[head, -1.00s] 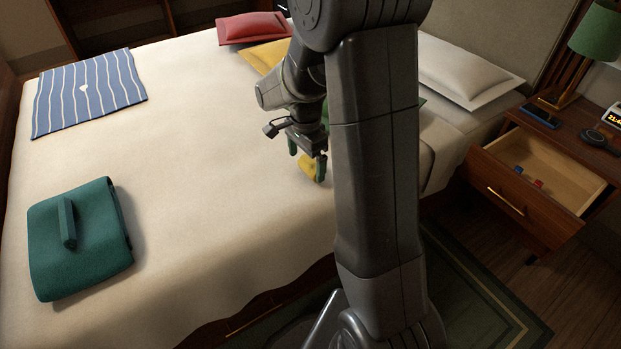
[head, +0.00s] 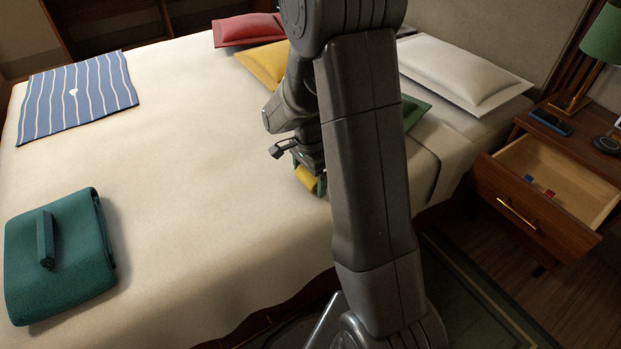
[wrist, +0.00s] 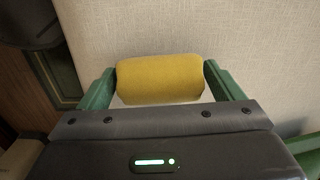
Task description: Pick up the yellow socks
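The yellow socks, a rolled bundle, are between the green fingers of my gripper (head: 310,182) in the head view. In the wrist view the socks (wrist: 160,79) fill the space between the two fingers, and both fingers of my gripper (wrist: 161,70) press against their ends. My gripper is shut on the socks, low over the near right part of the bed (head: 200,190). I cannot tell whether the socks still touch the bedcover. My arm hides part of the bed behind it.
A green folded item (head: 75,260) lies at the bed's near left, a blue striped cloth (head: 78,100) at the far left. Red (head: 245,30), yellow (head: 265,65) and white (head: 465,72) pillows lie at the back. An open drawer (head: 510,205) juts out at right. The bed's middle is clear.

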